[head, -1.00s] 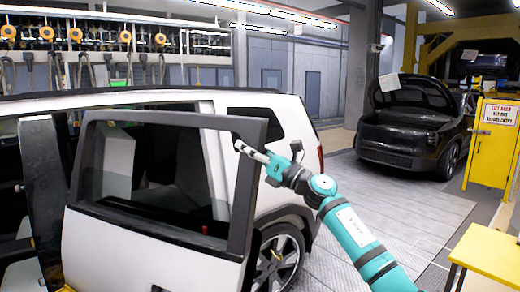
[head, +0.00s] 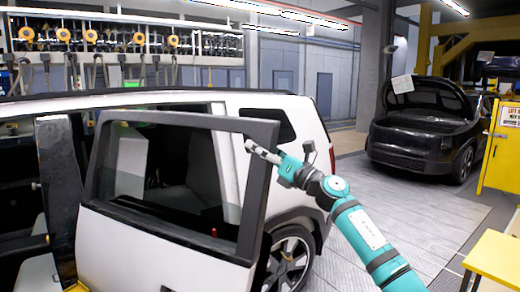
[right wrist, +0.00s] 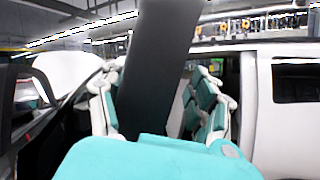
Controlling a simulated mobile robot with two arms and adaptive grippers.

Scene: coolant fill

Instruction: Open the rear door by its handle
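The white rear door (head: 150,245) with its dark window frame stands swung out from the side of the white car (head: 300,105) in the head view. A small dark piece at the bottom edge of the picture may be its handle; I cannot tell. My right gripper (head: 263,152) is at the upper rear corner of the door's window frame. In the right wrist view its two fingers (right wrist: 158,105) are spread apart, with the dark frame bar (right wrist: 155,70) showing between them. Whether they touch the bar is unclear. My left gripper is not in view.
A dark car (head: 425,135) with its hood up stands at the back right. A yellow table (head: 497,255) is at the lower right, and a yellow cabinet (head: 503,150) stands behind it. Grey floor (head: 385,190) lies open behind the white car.

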